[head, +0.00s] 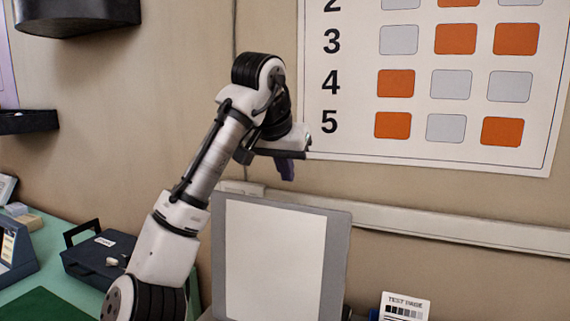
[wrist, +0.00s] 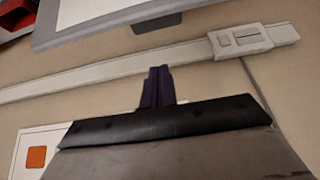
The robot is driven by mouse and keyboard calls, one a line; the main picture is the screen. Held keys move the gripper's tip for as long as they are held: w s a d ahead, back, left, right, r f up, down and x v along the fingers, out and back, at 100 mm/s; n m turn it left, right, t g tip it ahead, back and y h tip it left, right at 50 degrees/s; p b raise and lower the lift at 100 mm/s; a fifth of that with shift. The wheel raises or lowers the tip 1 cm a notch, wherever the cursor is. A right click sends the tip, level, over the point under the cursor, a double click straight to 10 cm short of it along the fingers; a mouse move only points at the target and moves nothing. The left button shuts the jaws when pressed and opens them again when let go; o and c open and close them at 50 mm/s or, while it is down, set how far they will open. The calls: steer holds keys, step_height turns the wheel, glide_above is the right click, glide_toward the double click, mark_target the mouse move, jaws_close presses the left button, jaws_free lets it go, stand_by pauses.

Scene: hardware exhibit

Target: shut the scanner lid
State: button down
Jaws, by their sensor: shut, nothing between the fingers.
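The scanner lid (head: 337,262) stands raised in the head view, a grey-framed panel with a white inner face turned toward me. The scanner's base is below the frame. My gripper (head: 286,172) is shut and empty, its purple fingers pointing down above the lid's top edge, apart from it. In the wrist view my gripper (wrist: 159,72) shows its fingers together. There the grey edge of the lid (wrist: 90,34) crosses the top of the picture, with a dark tab (wrist: 157,22) beside it. The fingers do not appear to touch the lid.
A pale wall rail (head: 440,225) runs behind the lid; it also crosses the wrist view (wrist: 110,72). A numbered poster (head: 345,135) hangs on the wall. A dark case (head: 95,255) stands on the green table at left. A test page card (head: 404,308) stands at lower right.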

steer(key=f, duration=0.3)
steer(key=f+p, duration=0.1)
steer(key=f, duration=0.1)
steer(key=shift+s+a, duration=0.1)
steer(key=shift+s, duration=0.15)
steer(key=shift+r, duration=0.1)
stand_by(0.4)
